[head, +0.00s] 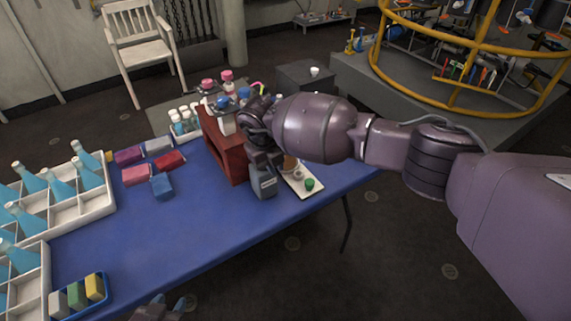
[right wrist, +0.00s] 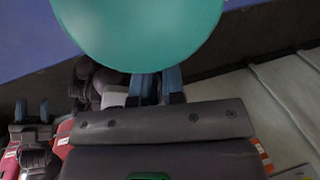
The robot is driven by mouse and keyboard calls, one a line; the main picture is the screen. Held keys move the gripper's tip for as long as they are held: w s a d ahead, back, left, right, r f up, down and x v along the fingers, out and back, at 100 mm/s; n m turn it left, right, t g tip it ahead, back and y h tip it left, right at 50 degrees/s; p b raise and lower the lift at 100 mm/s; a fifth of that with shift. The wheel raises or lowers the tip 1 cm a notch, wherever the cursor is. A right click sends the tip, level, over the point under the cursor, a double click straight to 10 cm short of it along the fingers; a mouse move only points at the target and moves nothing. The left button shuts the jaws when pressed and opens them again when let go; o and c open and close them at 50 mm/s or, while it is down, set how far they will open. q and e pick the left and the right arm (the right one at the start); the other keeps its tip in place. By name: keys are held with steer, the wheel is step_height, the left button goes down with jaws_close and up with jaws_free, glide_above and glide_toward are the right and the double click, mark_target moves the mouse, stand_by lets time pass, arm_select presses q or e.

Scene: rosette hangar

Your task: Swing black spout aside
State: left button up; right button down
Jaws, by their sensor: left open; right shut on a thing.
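I cannot pick out the black spout in either view. My right arm reaches in from the right, and my right gripper (head: 262,185) is down at the table's front edge, beside the red-brown stand (head: 232,160). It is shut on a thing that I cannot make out. In the right wrist view blue-tipped fingers (right wrist: 156,86) show behind a dark grey bar. A large teal rounded thing (right wrist: 140,30) fills the top of that view, and I cannot tell what it is. My left gripper (head: 168,303) is open and empty at the bottom edge of the head view.
A blue table (head: 200,220) carries sponge-like blocks (head: 162,186), a white bottle crate (head: 100,207) at left and a blue tray (head: 105,295). A pale board (head: 317,191) with a green piece lies right of my right gripper. Capped bottles (head: 227,76) stand behind the stand.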

stand_by(0.3)
steer(key=c, duration=1.2)
jaws_free()
step_height(320, 180, up, 11)
steer(key=s+a+p, duration=0.1)
steer(key=shift+s+a+f, duration=0.15)
steer(key=shift+a, duration=0.25)
